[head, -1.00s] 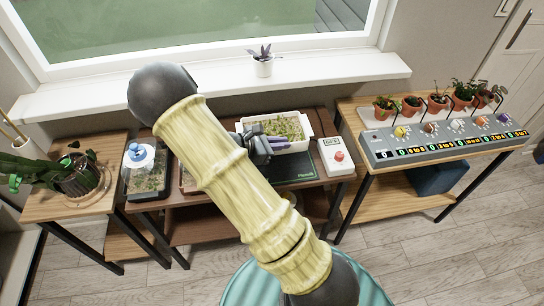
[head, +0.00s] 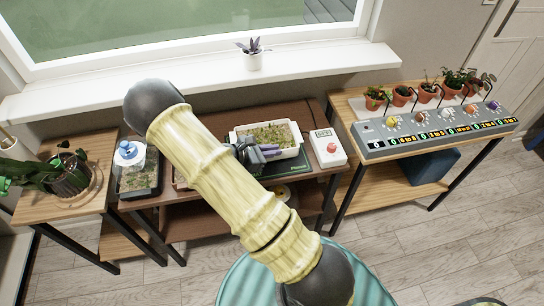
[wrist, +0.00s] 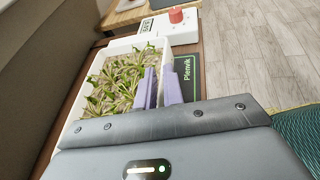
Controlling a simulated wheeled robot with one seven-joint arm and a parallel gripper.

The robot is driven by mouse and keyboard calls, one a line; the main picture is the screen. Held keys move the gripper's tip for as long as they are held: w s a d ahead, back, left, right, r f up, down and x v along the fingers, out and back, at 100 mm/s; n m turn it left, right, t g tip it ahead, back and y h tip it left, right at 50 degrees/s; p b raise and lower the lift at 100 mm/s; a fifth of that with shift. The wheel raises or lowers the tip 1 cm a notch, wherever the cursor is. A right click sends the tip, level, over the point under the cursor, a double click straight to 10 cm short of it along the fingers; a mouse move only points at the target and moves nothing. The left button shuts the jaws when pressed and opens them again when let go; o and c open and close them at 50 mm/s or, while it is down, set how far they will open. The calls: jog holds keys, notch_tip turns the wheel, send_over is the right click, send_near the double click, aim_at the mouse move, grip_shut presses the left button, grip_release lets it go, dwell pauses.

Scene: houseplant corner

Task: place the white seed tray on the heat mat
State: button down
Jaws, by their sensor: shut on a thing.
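The white seed tray (head: 294,155), full of green seedlings, is over the dark heat mat (head: 288,169) on the middle brown table. The mat's green-edged front strip shows past the tray. In the wrist view, the tray (wrist: 79,133) fills the left middle, and the mat (wrist: 187,75), marked Plenvik, lies to its right. My gripper (head: 268,151) is at the tray's front side, its purple fingers (wrist: 160,80) shut on the tray's wall. The tray looks about level. I cannot tell whether its underside touches the mat. My arm hides part of the table.
A white control box with a red knob (head: 328,148) stands close right of the tray. A potted plant (head: 253,60) sits on the sill. Several pots stand behind a grey panel (head: 372,152) at right.

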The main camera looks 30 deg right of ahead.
jog(key=shift+f, duration=1.6)
jog(key=c, duration=1.5)
grip_release()
jog(key=shift+a, duration=0.1)
jog(key=v, duration=1.1)
jog(key=shift+a+r+b, duration=0.2)
jog(key=shift+a+b, duration=0.05)
jog(key=shift+b, duration=0.05)
